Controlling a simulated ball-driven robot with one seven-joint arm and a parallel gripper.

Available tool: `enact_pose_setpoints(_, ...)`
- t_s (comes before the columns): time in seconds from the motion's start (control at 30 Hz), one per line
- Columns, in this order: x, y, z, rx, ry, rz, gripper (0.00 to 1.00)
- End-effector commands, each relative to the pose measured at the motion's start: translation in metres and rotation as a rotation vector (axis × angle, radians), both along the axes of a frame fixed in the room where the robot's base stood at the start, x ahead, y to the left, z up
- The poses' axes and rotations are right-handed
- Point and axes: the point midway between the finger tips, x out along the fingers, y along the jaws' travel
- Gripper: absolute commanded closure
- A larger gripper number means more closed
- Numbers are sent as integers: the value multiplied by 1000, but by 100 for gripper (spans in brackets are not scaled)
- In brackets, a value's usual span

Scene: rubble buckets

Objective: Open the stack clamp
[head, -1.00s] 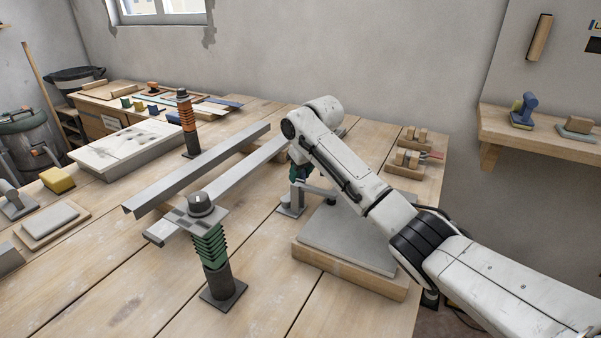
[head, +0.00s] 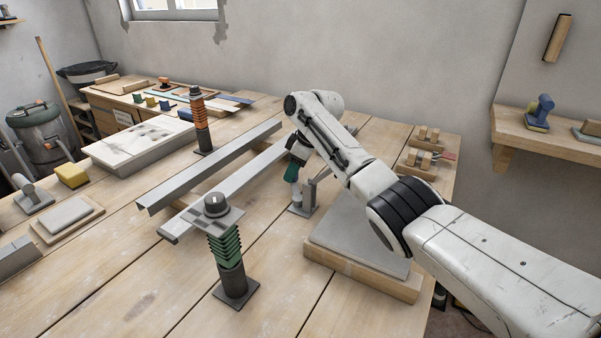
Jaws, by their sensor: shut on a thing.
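The stack clamp (head: 303,208) stands on the bench at the left edge of a grey slab (head: 350,232) lying on a wooden board (head: 345,274). Its green-sleeved handle (head: 291,172) leans a little left. Its grey arm (head: 318,180) tilts up to the right, apart from the slab. My gripper (head: 296,154) hangs from my white arm at the top of the handle and is shut on it. The fingertips are small and partly hidden by the wrist.
Two long metal rails (head: 213,166) (head: 228,187) lie left of the clamp. A green bellows post (head: 225,250) stands in front, and an orange one (head: 201,128) behind. Wooden blocks (head: 420,160) sit at the back right. The front of the bench is mostly clear.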

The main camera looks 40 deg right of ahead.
Motion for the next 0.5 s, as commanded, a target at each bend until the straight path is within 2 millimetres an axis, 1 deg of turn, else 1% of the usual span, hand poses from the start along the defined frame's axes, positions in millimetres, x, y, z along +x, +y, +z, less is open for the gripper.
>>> enact_pose_setpoints(0.03, 3, 4, -3, 2, -2, 35, 100)
enact_pose_setpoints(0.2, 7, 12, -3, 1, -2, 149, 100)
enact_pose_setpoints(0.5, 9, 21, -1, 0, -2, 267, 100)
